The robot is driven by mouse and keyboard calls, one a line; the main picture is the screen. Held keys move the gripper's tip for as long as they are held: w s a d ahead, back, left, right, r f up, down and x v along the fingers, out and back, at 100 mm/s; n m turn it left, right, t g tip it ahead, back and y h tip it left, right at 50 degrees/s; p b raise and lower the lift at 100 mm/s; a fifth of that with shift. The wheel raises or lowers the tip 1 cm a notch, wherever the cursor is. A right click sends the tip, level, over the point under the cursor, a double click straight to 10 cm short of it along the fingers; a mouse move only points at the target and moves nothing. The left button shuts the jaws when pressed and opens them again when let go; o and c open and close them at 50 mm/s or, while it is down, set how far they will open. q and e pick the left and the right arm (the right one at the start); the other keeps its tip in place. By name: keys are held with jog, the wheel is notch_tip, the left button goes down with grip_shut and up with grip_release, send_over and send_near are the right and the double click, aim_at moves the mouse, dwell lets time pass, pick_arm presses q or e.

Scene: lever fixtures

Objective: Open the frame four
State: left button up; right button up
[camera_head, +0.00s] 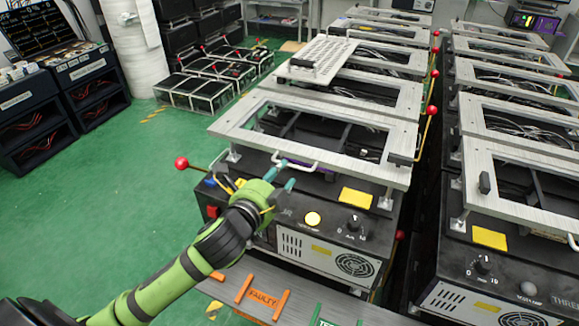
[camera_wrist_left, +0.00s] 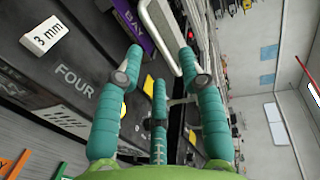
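Frame four is a grey metal frame (camera_head: 401,158) lying level over a dark box, with a white handle (camera_head: 300,164) on its near edge. The box's FOUR lettering (camera_wrist_left: 75,82) shows in the left wrist view. My left gripper (camera_head: 281,178) is at the handle, its teal fingers just below and beside it. In the left wrist view the fingers (camera_wrist_left: 160,62) are spread apart, with the handle (camera_wrist_left: 160,35) just past and between the tips. I cannot tell whether they touch it. My right gripper is not in view.
A red-knobbed lever (camera_head: 182,163) sticks out left of the box, and another red knob (camera_head: 432,110) stands at its right. A neighbouring fixture (camera_head: 520,180) stands close on the right. Orange-marked trays (camera_head: 263,298) lie in front.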

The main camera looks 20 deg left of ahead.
aim_at(290, 164)
pick_arm(q)
jog(key=x, duration=0.6)
jog(key=shift+f, duration=0.1)
jog(key=shift+s, duration=0.1)
grip_shut()
